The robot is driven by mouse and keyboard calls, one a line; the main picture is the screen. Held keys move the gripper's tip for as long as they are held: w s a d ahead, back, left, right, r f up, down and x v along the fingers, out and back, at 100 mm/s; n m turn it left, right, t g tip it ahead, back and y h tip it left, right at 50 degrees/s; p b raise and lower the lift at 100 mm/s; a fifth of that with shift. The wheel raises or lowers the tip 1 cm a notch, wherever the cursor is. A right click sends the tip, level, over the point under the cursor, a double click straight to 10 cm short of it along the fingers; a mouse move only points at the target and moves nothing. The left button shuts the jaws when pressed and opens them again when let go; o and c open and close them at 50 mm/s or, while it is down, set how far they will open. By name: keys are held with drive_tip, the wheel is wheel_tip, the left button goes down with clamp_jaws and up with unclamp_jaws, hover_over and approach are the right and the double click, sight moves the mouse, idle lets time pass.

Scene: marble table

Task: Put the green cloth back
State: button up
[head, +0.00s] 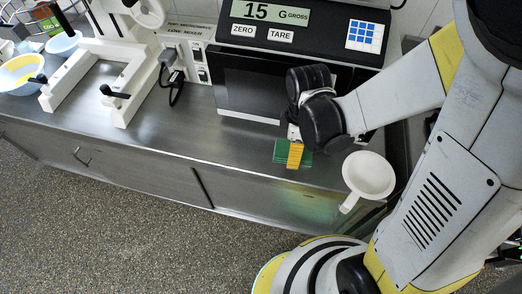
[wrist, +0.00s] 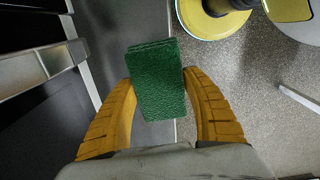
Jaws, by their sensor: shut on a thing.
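The green cloth (head: 280,152) is a folded, textured rectangle at the front part of the steel counter in the head view. My gripper (head: 295,154) points down and is shut on it. In the wrist view the green cloth (wrist: 157,75) lies between the two yellow fingers of my gripper (wrist: 160,90), which touch or nearly touch its sides. The cloth appears held close to the counter's front edge. Whether it touches the counter cannot be told.
A white round dish with a handle (head: 368,176) sits right of the cloth, at the counter edge. A scale with a "15 g" display (head: 270,14) stands behind. The counter (head: 190,135) left of the cloth is clear.

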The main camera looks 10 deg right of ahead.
drive_tip(key=b, duration=0.4)
hover_over(261, 153)
wheel_tip(261, 153, down, 7)
drive_tip(key=shift+f, duration=0.1)
drive_tip(key=shift+f+b, duration=0.75)
drive_tip(key=shift+f, duration=0.9)
drive_tip(key=shift+f, duration=0.1)
drive_tip(key=shift+f, duration=0.15)
drive_tip(key=o, duration=1)
drive_tip(key=shift+r, duration=0.2)
